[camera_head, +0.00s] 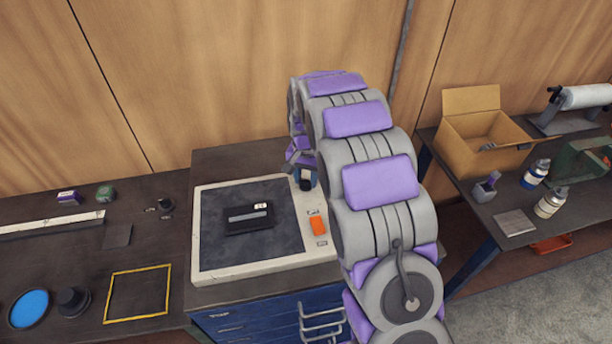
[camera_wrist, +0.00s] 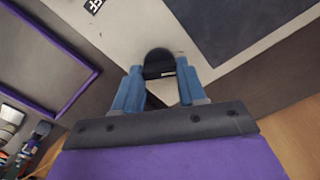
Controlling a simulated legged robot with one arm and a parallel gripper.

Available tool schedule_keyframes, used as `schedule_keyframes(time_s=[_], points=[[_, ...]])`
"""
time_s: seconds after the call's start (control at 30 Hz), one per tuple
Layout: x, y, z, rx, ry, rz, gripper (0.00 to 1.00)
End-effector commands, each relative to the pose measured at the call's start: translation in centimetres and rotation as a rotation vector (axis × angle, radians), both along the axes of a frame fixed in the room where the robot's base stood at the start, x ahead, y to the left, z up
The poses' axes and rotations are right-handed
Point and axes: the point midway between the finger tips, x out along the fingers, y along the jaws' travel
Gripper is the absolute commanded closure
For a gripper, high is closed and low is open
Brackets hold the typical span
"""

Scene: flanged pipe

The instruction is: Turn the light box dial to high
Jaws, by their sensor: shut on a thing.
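The light box (camera_head: 199,232) is a cream-framed panel with a dark, unlit surface, on the bench in the middle of the head view. Its black dial (camera_head: 306,185) sits on the right part of the frame, near the back corner. In the wrist view the dial (camera_wrist: 158,60) is a round black knob with a small white mark on its near side. My gripper (camera_head: 305,176) reaches down onto it. In the wrist view the blue fingers of my gripper (camera_wrist: 158,88) are on either side of the dial, shut on it. The dial's setting labels cannot be read.
A black flat item (camera_head: 248,218) lies on the light box. An orange switch (camera_head: 319,226) is on its frame near the dial. A yellow frame (camera_head: 138,293) and a blue disc (camera_head: 29,309) lie left. A cardboard box (camera_head: 484,140) and bottles stand on the right table.

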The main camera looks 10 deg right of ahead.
Motion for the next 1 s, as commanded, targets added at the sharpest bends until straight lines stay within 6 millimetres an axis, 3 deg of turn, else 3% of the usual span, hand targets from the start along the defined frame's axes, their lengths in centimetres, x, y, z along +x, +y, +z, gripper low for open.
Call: schedule_keyframes(time_s=[0.23,0.27,0.5,0.8,1.0], points=[[-0.2,0.1,-0.1,0.001,0.008,-0.001,0.90],[-0.2,0.1,-0.1,0.001,0.008,0.000,0.57],[0.0,0.0,-0.1,0.000,0.004,0.000,0.34],[0.1,0.0,0.2,0.001,0.001,0.001,0.34],[0.2,0.0,2.9,0.000,-0.001,0.001,0.34]])
